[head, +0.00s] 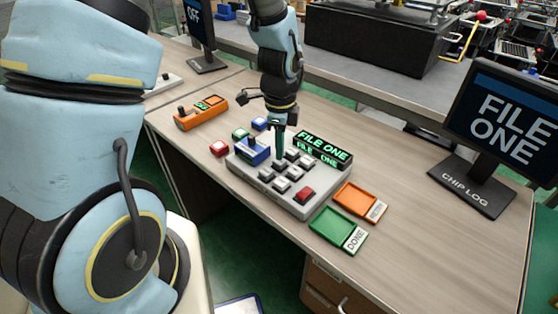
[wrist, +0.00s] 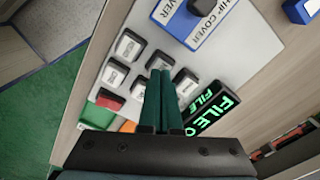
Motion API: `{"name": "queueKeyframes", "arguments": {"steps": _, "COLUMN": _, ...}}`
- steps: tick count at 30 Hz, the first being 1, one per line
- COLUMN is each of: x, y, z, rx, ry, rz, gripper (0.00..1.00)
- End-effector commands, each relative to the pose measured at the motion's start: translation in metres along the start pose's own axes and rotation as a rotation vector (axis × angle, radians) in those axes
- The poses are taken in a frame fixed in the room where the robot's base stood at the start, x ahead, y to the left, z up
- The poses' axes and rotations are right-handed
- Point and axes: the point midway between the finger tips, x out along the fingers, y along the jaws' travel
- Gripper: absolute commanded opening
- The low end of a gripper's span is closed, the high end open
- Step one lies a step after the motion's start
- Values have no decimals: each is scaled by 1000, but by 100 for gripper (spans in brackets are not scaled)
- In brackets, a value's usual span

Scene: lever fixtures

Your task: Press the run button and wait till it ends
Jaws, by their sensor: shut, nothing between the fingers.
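A grey keypad box (head: 240,172) sits on the desk, with several grey keys and one red key (head: 306,194); the red key also shows in the wrist view (wrist: 110,99). The key labels are too small to read, so I cannot tell which is the run button. A green-lit display (head: 322,148) on the box reads "FILE ONE". A blue chip cover (head: 252,151) is at its left. My gripper (head: 279,158) is shut and empty, pointing down over the grey keys. In the wrist view its tips (wrist: 160,73) overlap a grey key (wrist: 161,61); contact cannot be told.
Orange (head: 358,202) and green (head: 333,228) trays lie in front right of the box. Red (head: 219,148), green (head: 240,134) and blue (head: 260,123) pieces lie behind left. An orange device (head: 200,112) stands farther left. A monitor (head: 503,120) at right reads "FILE ONE".

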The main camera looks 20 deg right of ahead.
Motion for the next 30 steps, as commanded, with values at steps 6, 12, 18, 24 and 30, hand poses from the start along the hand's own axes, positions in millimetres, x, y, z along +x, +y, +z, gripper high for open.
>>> {"name": "queueKeyframes", "arguments": {"steps": 6, "x": 5, "y": 0, "z": 0, "rx": 0, "ry": 0, "rz": 0, "gripper": 0}}
{"name": "queueKeyframes", "arguments": {"steps": 12, "x": 9, "y": 0, "z": 0, "rx": 0, "ry": 0, "rz": 1, "gripper": 0}}
{"name": "queueKeyframes", "arguments": {"steps": 18, "x": 13, "y": 0, "z": 0, "rx": 0, "ry": 0, "rz": 1, "gripper": 0}}
{"name": "queueKeyframes", "arguments": {"steps": 24, "x": 14, "y": 0, "z": 0, "rx": 0, "ry": 0, "rz": 0, "gripper": 0}}
{"name": "queueKeyframes", "arguments": {"steps": 30, "x": 5, "y": 0, "z": 0, "rx": 0, "ry": 0, "rz": 0, "gripper": 0}}
